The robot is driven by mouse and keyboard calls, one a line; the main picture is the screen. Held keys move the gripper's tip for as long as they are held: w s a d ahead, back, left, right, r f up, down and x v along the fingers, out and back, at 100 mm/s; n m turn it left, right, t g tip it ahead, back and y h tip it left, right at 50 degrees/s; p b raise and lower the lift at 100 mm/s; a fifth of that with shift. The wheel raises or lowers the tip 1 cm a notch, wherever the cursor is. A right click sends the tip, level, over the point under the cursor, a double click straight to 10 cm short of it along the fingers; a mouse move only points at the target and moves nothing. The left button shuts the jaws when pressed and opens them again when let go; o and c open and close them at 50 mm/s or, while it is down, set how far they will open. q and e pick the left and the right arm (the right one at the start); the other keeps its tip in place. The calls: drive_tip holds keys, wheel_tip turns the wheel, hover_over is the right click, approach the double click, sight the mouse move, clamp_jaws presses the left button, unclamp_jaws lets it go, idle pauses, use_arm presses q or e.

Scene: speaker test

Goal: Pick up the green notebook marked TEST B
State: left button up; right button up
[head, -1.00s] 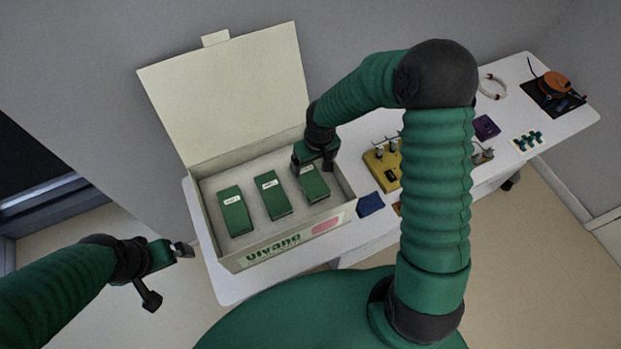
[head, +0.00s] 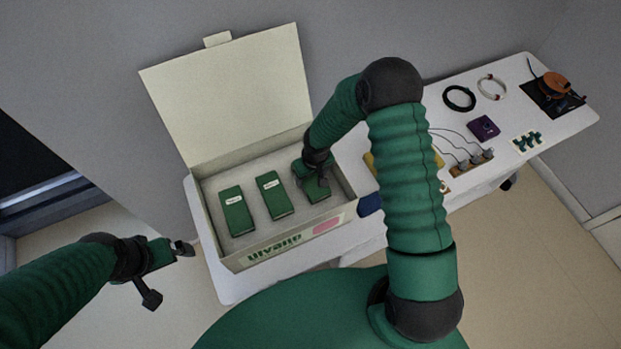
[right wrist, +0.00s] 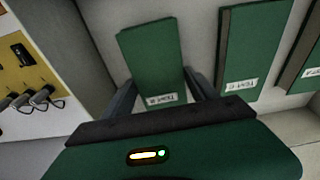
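Each has a small white label, too blurred to read surely. My right gripper (head: 312,182) is over the right notebook and partly hides it. In the right wrist view my open fingers (right wrist: 160,88) lie on either side of that notebook (right wrist: 152,60), whose label faces me; I cannot tell whether they touch it. My left gripper (head: 184,249) hangs left of the box, apart from everything; its finger gap is unclear.
The box lid (head: 232,92) stands raised at the back. Right of the box on the white table (head: 560,125) are a blue item (head: 369,204), a purple box (head: 484,128), cable coils (head: 459,98) and an orange reel (head: 555,82). My right arm hides part of the table.

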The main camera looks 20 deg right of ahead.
drive_tip(key=c, duration=1)
drive_tip(key=shift+r, duration=0.1)
